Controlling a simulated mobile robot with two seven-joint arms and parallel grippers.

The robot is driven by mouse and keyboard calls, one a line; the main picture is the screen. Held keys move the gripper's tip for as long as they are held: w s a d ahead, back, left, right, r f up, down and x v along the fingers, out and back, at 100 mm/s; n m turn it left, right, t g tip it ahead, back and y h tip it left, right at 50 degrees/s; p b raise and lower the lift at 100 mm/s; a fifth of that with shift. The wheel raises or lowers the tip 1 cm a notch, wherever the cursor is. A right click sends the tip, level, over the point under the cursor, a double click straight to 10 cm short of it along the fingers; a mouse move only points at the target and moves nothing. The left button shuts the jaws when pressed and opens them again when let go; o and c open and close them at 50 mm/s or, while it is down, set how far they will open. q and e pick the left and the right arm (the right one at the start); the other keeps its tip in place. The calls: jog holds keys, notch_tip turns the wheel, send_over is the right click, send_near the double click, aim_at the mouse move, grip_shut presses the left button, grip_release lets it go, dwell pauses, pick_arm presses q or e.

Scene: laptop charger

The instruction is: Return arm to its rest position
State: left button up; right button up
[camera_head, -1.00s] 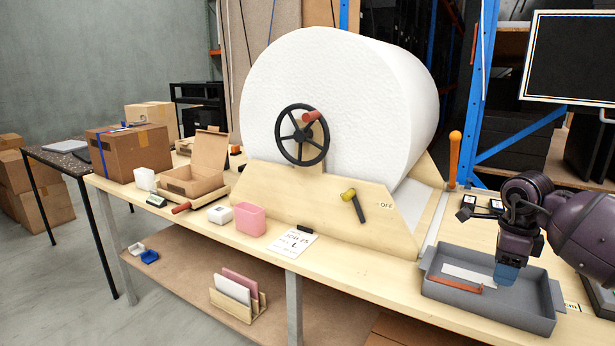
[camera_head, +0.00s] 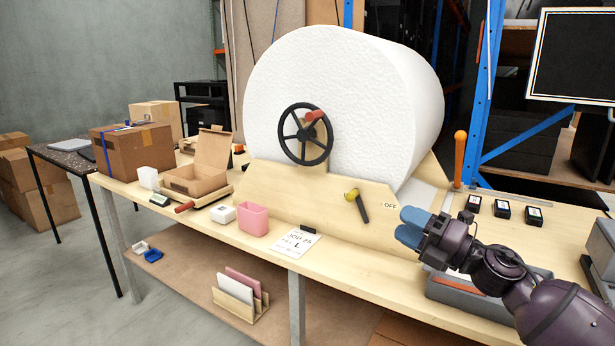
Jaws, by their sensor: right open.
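My right arm comes in from the lower right. Its gripper (camera_head: 413,228) has blue fingertips that point left and stand apart, with nothing between them. It is in front of the right end of the wooden roll stand, to the right of the yellow-knobbed lever. It hangs above the table and the grey tray (camera_head: 470,307), which my forearm and wrist partly hide. My left gripper is not in view.
A big white roll with a black handwheel (camera_head: 305,134) fills the middle of the wooden table. An open cardboard box (camera_head: 197,180), a pink bin (camera_head: 254,218) and a label card (camera_head: 296,242) stand to the left. Small black devices (camera_head: 502,208) and an orange post (camera_head: 459,158) are at the right.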

jog(key=s+d+f+m+t+h, duration=0.1)
jog(key=s+d+f+m+h, duration=0.2)
jog(key=f+m, duration=0.5)
jog(key=s+d+f+m+t+h, duration=0.1)
jog(key=s+f+m+t+h, duration=0.1)
jog(key=s+f+m+h, duration=0.4)
jog(key=s+d+f+m+t+h, duration=0.15)
jog(key=f+m+h, duration=0.25)
jog(key=f+m, duration=0.6)
jog(key=s+d+f+m+g+h, duration=0.1)
jog(key=s+f+m, duration=0.3)
jog(key=s+f, duration=0.4)
jog(key=s+d+f+m+g+h, duration=0.1)
jog(key=s+f, duration=0.6)
jog(key=s, duration=0.7)
jog(key=m+g+h, duration=0.1)
jog(key=m+g, duration=0.1)
jog(key=g, duration=0.1)
jog(key=shift+s+d+f+m+g, duration=0.35)
jog(key=shift+s+d+m, duration=0.05)
jog(key=shift+c, duration=0.3)
jog(key=shift+c, duration=0.3)
